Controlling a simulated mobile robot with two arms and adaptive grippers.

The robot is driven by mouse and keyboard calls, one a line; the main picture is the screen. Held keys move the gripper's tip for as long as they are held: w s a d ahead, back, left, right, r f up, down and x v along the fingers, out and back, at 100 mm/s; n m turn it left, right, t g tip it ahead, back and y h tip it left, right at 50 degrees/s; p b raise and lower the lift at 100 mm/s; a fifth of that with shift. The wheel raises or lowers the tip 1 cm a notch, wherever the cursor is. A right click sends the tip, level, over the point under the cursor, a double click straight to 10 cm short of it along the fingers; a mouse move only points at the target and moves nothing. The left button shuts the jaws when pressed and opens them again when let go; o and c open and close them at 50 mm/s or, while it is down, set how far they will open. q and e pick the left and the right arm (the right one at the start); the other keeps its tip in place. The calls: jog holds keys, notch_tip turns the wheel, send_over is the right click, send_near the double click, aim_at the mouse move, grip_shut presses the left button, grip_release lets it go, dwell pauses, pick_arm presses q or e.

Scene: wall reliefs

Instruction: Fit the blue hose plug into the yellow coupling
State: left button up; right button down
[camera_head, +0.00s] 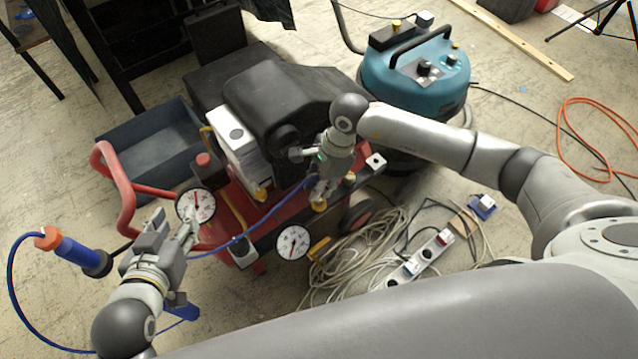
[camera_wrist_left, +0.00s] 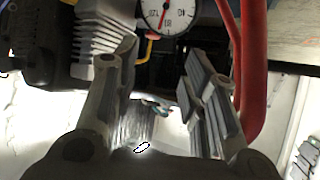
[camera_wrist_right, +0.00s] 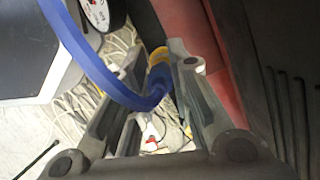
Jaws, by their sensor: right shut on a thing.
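The blue hose (camera_head: 275,190) runs across the red compressor up to my right gripper (camera_head: 318,190). In the right wrist view, my right gripper (camera_wrist_right: 172,58) is shut on the blue hose plug (camera_wrist_right: 160,78) at the hose's end. The yellow coupling (camera_wrist_right: 158,54) is just beyond the plug, in line with it; I cannot tell whether they are joined.
The red compressor frame (camera_head: 130,192) carries a second gauge (camera_head: 293,243) and other yellow fittings. A blue-grey bin (camera_head: 150,150) stands behind at left, a teal vacuum (camera_head: 415,75) behind at right. Cables and a power strip (camera_head: 420,260) lie on the floor.

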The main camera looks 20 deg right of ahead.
dwell(2.0)
pick_arm(q)
jog(key=shift+w+r, duration=0.2)
dwell(0.4)
jog(key=shift+w+d+r+t, duration=0.25)
jog(key=shift+w+r+t, duration=0.05)
jog(key=shift+r+t, duration=0.15)
dwell(0.6)
jog(key=shift+w+r+t+h, duration=0.25)
jog(key=shift+w+r+h, duration=0.05)
jog(key=shift+r, duration=0.1)
jog(key=shift+d, duration=0.1)
dwell(0.4)
jog(key=shift+w+r+b, duration=0.15)
jog(key=shift+r+b, duration=0.1)
jog(key=shift+b, duration=0.05)
